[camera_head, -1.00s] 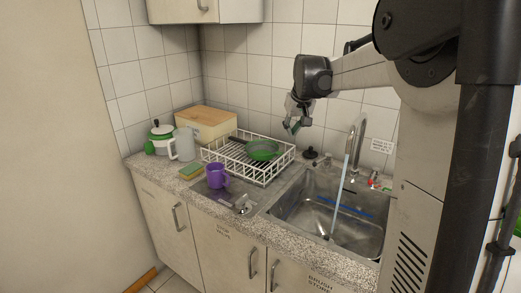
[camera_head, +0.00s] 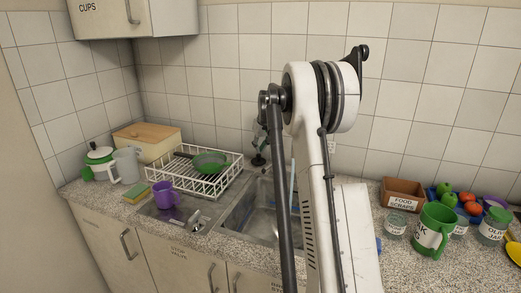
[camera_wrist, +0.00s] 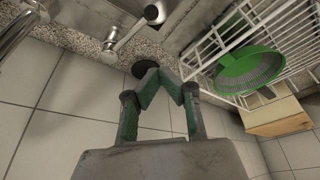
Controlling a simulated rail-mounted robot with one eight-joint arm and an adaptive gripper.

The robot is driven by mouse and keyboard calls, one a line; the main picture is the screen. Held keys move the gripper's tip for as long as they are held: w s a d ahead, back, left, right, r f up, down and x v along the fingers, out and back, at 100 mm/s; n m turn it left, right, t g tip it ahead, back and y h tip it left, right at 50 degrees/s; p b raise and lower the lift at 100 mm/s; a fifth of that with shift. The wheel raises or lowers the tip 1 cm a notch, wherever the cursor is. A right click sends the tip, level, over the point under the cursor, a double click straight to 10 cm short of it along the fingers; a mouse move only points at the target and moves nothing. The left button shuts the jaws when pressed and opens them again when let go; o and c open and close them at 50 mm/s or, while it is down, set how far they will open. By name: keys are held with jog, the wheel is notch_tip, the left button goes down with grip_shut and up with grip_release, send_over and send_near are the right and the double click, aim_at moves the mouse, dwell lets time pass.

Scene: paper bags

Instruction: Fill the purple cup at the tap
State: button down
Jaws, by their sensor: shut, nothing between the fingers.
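The purple cup (camera_head: 165,195) stands upright on the draining area left of the sink, in the head view. The sink basin (camera_head: 250,215) is partly hidden behind my arm. A pale stream of water (camera_head: 292,185) falls into it; the tap's spout is hidden there. In the wrist view, the curved metal tap (camera_wrist: 18,28) is at the upper left, with a metal lever fitting (camera_wrist: 125,38) beside it. My gripper (camera_wrist: 160,73) is shut and empty, near the wall behind the sink. The cup is outside the wrist view.
A wooden box (camera_head: 148,142), a clear jug (camera_head: 127,165) and a sponge (camera_head: 137,194) stand left. A food scraps box (camera_head: 403,194) and a green mug (camera_head: 433,230) stand right.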

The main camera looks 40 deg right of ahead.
aim_at(270, 166)
notch_tip(270, 166, down, 8)
jog(key=s, duration=0.1)
jog(key=shift+s+a+r+p, duration=0.2)
jog(key=shift+r+p, duration=0.05)
jog(key=shift+p, duration=0.2)
dwell(0.3)
